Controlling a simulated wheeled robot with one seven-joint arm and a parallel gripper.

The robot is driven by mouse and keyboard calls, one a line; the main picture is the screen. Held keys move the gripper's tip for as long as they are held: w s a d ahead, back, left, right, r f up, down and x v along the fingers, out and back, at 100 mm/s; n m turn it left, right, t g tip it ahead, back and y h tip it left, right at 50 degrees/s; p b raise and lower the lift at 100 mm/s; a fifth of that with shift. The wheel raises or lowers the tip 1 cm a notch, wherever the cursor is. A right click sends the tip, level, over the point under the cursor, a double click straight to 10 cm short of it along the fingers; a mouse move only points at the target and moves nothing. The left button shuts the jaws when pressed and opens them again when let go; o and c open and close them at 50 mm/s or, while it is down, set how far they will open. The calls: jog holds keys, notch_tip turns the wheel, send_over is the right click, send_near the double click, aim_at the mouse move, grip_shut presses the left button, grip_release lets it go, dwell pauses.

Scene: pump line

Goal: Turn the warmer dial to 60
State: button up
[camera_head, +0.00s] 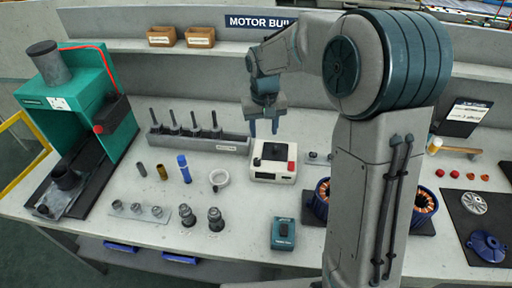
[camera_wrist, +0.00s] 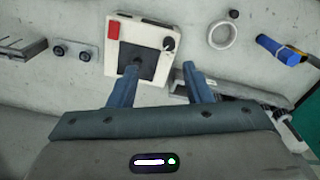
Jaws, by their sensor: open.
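The warmer (camera_head: 273,178) is a white box with a dark top plate, a red switch and a small black dial, standing on the bench near the middle. In the wrist view the warmer (camera_wrist: 131,32) lies ahead of the fingers. Its dial (camera_wrist: 168,44) is a black knob on a white face with small marks; the setting is too small to read. My gripper (camera_head: 264,130) is open and empty, pointing down above the warmer's back edge. In the wrist view my gripper's fingers (camera_wrist: 160,70) stand apart, short of the dial and not touching it.
A grey rack with upright pins (camera_head: 200,142) stands left of the warmer. A white ring (camera_head: 219,178) and a blue cylinder (camera_head: 184,170) lie further left. A teal box (camera_head: 284,234) sits in front. Copper-wound stators (camera_head: 424,203) are at right, partly behind my arm.

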aim_at(257, 160)
jog(key=f+p, duration=0.1)
jog(key=f, duration=0.4)
jog(key=w+a+f, duration=0.1)
jog(key=f, duration=0.4)
jog(key=w+f+p, duration=0.1)
jog(key=f, duration=0.4)
jog(key=shift+w+a+f+p, duration=0.15)
jog(key=shift+w+a+p, duration=0.05)
jog(key=shift+a+p, duration=0.15)
grip_shut()
